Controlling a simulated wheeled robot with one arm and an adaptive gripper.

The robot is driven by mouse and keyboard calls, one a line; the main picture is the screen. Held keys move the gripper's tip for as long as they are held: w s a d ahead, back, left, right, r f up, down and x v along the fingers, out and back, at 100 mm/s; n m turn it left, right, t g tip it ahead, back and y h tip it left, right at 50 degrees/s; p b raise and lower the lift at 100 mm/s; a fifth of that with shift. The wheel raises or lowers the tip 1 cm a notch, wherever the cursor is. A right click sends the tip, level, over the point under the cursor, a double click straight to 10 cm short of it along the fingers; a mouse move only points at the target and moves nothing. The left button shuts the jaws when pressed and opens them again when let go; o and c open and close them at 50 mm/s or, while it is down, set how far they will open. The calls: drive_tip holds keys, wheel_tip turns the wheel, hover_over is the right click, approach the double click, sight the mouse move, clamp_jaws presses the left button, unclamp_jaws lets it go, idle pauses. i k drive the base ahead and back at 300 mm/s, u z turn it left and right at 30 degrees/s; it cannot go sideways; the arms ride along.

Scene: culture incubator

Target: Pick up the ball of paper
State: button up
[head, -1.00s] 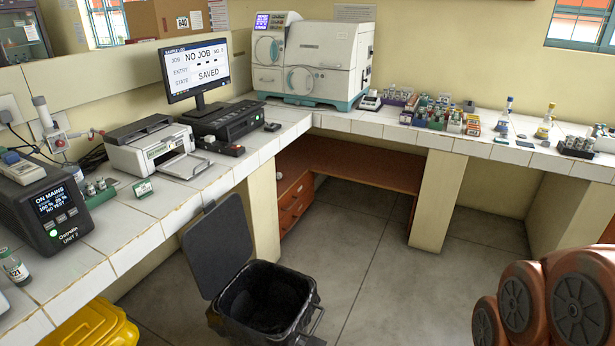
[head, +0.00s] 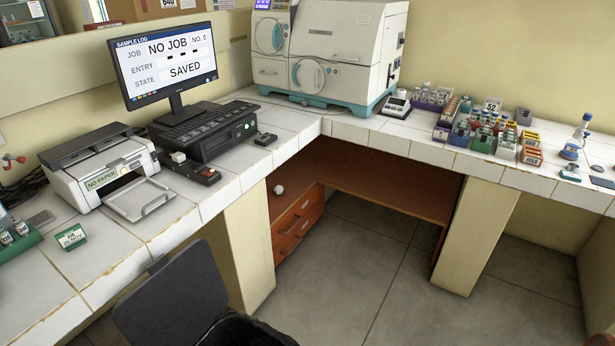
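A small whitish round thing (head: 279,189) shows under the tiled counter, at the left end of the brown desk, by the drawers. It may be the ball of paper, but it is too small to be sure. No other ball of paper can be made out. My gripper is not in view.
A black bin's raised lid (head: 177,301) stands at the bottom, before the left counter. A printer (head: 105,170) and a monitor (head: 166,60) stand on that counter. The brown wooden desk (head: 385,188) with drawers (head: 298,222) is under the corner. The grey floor (head: 360,275) in front is clear.

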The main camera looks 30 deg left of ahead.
sight(279, 190)
drive_tip(key=u, duration=0.1)
drive_tip(key=i, duration=1.65)
drive_tip(key=u, duration=1.1)
drive_tip(key=i, duration=0.85)
drive_tip(key=u, duration=1.4)
drive_tip(key=i, duration=0.45)
drive_tip(key=u, duration=0.3)
